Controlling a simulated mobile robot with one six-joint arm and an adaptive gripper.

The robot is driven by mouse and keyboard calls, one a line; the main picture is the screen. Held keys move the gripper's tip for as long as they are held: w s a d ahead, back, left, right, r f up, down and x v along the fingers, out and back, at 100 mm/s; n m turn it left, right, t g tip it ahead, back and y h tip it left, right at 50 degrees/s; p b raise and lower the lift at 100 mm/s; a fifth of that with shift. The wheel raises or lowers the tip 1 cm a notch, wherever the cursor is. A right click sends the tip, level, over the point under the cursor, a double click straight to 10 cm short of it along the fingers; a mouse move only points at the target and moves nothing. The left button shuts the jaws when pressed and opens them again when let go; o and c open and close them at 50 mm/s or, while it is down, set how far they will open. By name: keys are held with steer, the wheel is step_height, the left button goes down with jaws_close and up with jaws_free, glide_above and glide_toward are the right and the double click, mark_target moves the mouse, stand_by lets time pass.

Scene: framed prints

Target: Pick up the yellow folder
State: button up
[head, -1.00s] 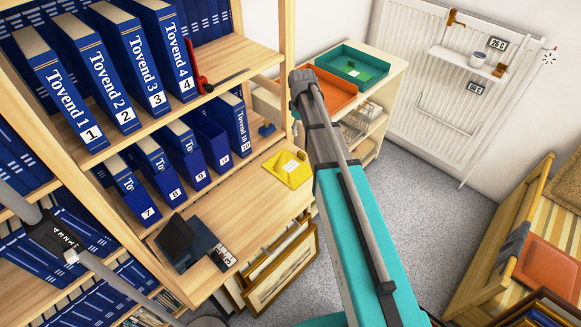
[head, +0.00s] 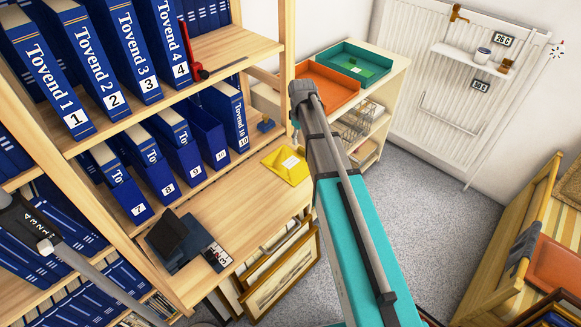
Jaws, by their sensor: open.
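The yellow folder (head: 286,165) lies flat on the wooden desk surface at the right end of the shelf unit, with a pale label on top. It is fully visible. My gripper (head: 297,124) is at the far end of my teal and grey arm, above and slightly right of the folder in the picture. It is small and partly hidden by the arm's end. It is open and apart from the folder, with nothing seen in it.
Numbered blue binders (head: 125,45) fill the shelves at left. A dark device (head: 180,241) sits on the desk surface left of the folder. Framed prints (head: 285,270) lean below. Orange (head: 325,87) and green (head: 354,62) trays stand behind. Grey floor (head: 430,190) is open at right.

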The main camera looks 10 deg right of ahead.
mark_target(301, 148)
steer(key=shift+f+b, duration=0.5)
steer(key=shift+f, duration=0.25)
steer(key=f+b, duration=0.3)
steer(key=shift+w+d+f+b, duration=0.3)
steer(key=shift+f+b, duration=0.8)
jaws_close()
